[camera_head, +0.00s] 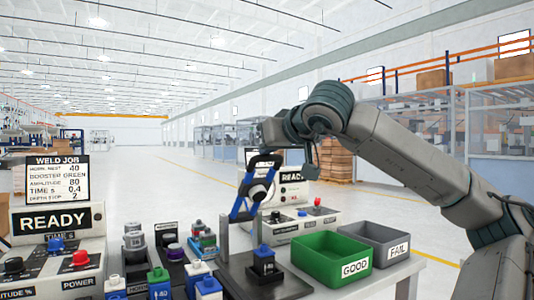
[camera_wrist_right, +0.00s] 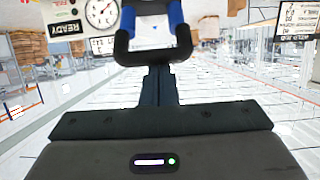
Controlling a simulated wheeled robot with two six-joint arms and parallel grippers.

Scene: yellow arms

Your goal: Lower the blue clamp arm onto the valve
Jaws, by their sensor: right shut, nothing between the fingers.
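The blue clamp arm (camera_head: 241,201) stands raised and tilted over a dark fixture plate (camera_head: 236,283). In the right wrist view its black crossbar (camera_wrist_right: 153,57) and blue side bars (camera_wrist_right: 176,16) show just beyond my fingers. The valve appears to be the dark block with a blue cap (camera_head: 263,262), upright on the fixture below the clamp arm. My right gripper (camera_head: 264,160) is shut and empty at the upper end of the clamp arm; its fingers show in the right wrist view (camera_wrist_right: 159,82). Whether they touch the crossbar I cannot tell. My left gripper is out of view.
A green GOOD bin (camera_head: 335,273) and a grey FAIL bin (camera_head: 395,255) stand right of the fixture. Several small parts (camera_head: 160,282) stand to the left, by the READY control box (camera_head: 55,222). Another READY unit (camera_head: 310,208) stands behind the clamp.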

